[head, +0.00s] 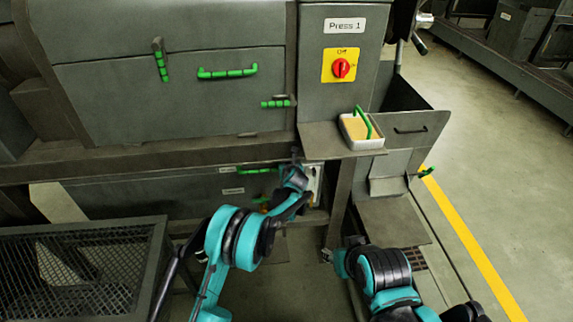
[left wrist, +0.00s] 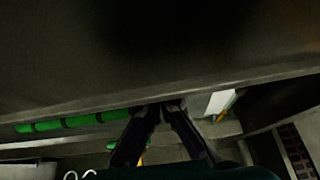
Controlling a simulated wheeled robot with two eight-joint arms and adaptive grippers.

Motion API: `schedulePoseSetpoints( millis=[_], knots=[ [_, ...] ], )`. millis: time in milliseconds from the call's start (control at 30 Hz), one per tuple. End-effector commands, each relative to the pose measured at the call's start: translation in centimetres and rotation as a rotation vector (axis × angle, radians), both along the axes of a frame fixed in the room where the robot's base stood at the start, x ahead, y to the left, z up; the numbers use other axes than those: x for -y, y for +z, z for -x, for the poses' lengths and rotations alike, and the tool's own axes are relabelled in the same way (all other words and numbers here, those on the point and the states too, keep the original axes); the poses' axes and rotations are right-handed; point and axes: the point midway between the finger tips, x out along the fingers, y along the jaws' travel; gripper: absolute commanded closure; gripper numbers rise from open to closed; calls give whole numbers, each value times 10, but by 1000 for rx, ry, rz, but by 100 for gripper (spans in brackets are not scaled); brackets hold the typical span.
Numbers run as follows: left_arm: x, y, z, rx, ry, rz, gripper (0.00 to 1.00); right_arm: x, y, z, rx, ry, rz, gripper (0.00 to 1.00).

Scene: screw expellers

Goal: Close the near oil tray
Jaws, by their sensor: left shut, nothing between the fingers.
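The dark grey oil tray front (head: 150,196) is low under the press, beneath the ledge. Its green bar handle (head: 256,171) and small labels show near its right end. In the left wrist view a green bar handle (left wrist: 75,123) lies left of my fingers. My left gripper (head: 296,158) is at the right end of the tray area, just right of the handle. In the left wrist view its black fingers (left wrist: 162,106) meet at the tips, empty, close to a dark edge. Whether they touch the tray is unclear. The arm partly hides the tray's right end.
A mesh-topped metal frame (head: 80,270) stands at lower left. A small ledge holds a white tub (head: 362,130) with a green handle. A red switch (head: 341,68) is on the Press 1 cabinet. The floor right of the yellow line (head: 480,255) is clear.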

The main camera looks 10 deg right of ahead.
Motion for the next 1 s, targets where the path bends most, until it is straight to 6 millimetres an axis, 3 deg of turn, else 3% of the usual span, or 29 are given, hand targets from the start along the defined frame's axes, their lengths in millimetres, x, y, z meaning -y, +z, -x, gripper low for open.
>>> schedulePoseSetpoints(
  millis=[467, 800, 1000],
  knots=[
    [-2, 9, -1, 14, -3, -4, 100, 0, 1, 0, 0, 0, 0, 60],
    [0, 32, 50, 5, -2, -3, 100, 0, 0, 0, 0, 0, 0, 60],
    [0, 40, 66, 3, 1, -1, 100, 0, 0, 0, 0, 0, 0, 60]
  ],
)
